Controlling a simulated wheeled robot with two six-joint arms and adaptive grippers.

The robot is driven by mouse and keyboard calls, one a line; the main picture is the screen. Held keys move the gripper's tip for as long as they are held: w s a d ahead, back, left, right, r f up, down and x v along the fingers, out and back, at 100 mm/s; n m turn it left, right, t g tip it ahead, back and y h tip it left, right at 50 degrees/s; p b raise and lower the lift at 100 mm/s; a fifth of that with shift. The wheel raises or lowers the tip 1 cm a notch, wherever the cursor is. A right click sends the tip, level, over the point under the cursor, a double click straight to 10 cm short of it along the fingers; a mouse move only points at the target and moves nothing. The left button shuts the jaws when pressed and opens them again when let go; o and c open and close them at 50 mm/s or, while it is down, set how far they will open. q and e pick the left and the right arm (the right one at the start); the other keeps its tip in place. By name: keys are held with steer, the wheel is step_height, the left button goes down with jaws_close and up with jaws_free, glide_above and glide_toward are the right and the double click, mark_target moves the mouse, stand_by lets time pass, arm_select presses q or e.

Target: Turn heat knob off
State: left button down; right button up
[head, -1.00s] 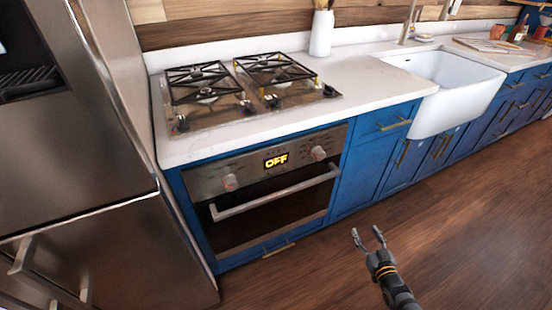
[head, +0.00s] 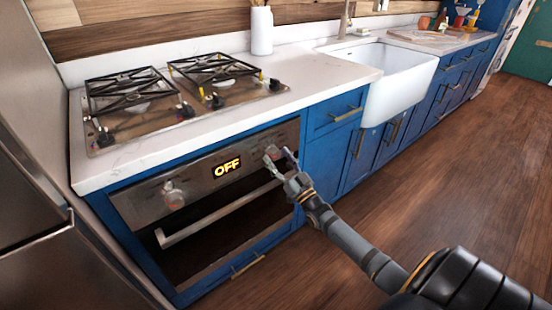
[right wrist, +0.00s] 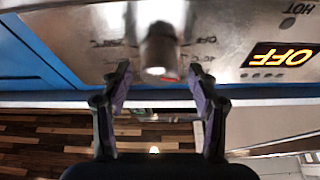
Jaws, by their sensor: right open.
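The oven's control panel (head: 200,184) carries a lit display (head: 227,168) that reads OFF. A round knob (head: 173,194) is on the panel left of the display. A second knob (right wrist: 160,48) shows end-on in the right wrist view, with small markings around it; in the head view my gripper largely hides it. My right gripper (head: 279,156) is open at this right-hand knob. In the right wrist view its fingertips (right wrist: 159,76) lie either side of the knob's lower end, with gaps visible; contact cannot be told. My left gripper is not in view.
The oven handle (head: 215,215) runs below the panel, close under my right gripper. The cooktop (head: 180,98) with its own small knobs sits on the counter above. A steel fridge (head: 40,230) stands at left. The wooden floor (head: 450,170) at right is clear.

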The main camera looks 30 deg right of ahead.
steer(key=shift+w+r, duration=0.2)
steer(key=shift+w, duration=0.45)
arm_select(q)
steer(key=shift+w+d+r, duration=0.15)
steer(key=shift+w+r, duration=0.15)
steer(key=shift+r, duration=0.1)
arm_select(e)
steer(key=shift+c, duration=0.2)
steer(key=c, duration=1.1)
steer(key=shift+c, duration=0.2)
steer(key=shift+n, duration=0.3)
